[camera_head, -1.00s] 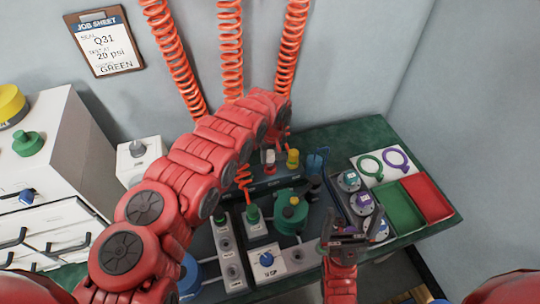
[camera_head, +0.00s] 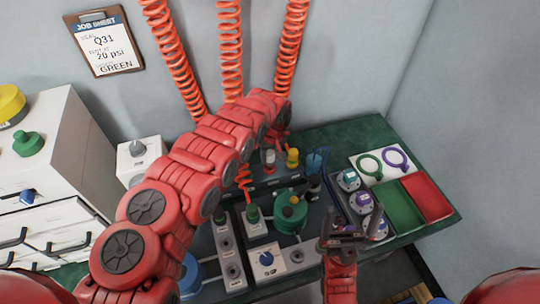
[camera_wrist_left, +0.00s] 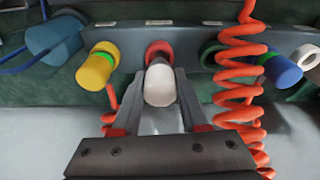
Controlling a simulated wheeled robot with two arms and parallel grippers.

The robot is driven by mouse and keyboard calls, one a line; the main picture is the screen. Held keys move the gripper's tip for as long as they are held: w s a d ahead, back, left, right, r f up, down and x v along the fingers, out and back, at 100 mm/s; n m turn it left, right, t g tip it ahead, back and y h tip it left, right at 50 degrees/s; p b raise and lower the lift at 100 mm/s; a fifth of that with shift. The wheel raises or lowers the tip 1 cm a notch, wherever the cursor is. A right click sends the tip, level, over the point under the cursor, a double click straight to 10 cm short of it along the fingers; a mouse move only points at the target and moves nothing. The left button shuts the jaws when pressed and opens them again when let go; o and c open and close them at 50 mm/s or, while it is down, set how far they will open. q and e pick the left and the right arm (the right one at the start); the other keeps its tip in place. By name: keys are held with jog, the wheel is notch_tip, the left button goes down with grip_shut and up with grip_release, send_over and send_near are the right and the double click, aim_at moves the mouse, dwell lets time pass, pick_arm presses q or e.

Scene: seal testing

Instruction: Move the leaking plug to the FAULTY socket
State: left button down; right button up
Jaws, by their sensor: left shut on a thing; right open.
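A white plug (camera_wrist_left: 160,85) sits between the fingers of my left gripper (camera_wrist_left: 155,100), which is shut on it. In the left wrist view the plug lines up with a red-ringed socket (camera_wrist_left: 159,50) on the dark rail (camera_wrist_left: 130,38); how deep it sits is hidden. In the head view my red left arm reaches over to the back of the rail, and its gripper is mostly hidden. A yellow plug (camera_wrist_left: 97,66) and a blue plug (camera_wrist_left: 280,70) stand in the rail on either side. My right gripper (camera_head: 350,238) is open and empty near the front right.
Orange coiled hoses (camera_wrist_left: 238,85) hang close beside the left gripper. A green tray (camera_head: 398,208) and a red tray (camera_head: 427,196) stand at right, beside several round metal fittings (camera_head: 348,180). A job sheet (camera_head: 105,42) hangs on the wall.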

pick_arm(q)
jog(key=shift+f+b, duration=0.85)
jog(key=shift+f, duration=0.55)
jog(key=shift+c, duration=1.8)
grip_release()
jog(key=shift+r, duration=0.1)
jog(key=r, duration=0.5)
jog(key=s+r, duration=0.1)
jog(key=r, duration=0.2)
jog(key=shift+d, duration=0.2)
notch_tip(320, 180, up, 9)
jog(key=s+p, duration=0.1)
jog(key=p, duration=0.5)
jog(key=shift+s+d, duration=0.25)
jog(key=shift+d, duration=0.05)
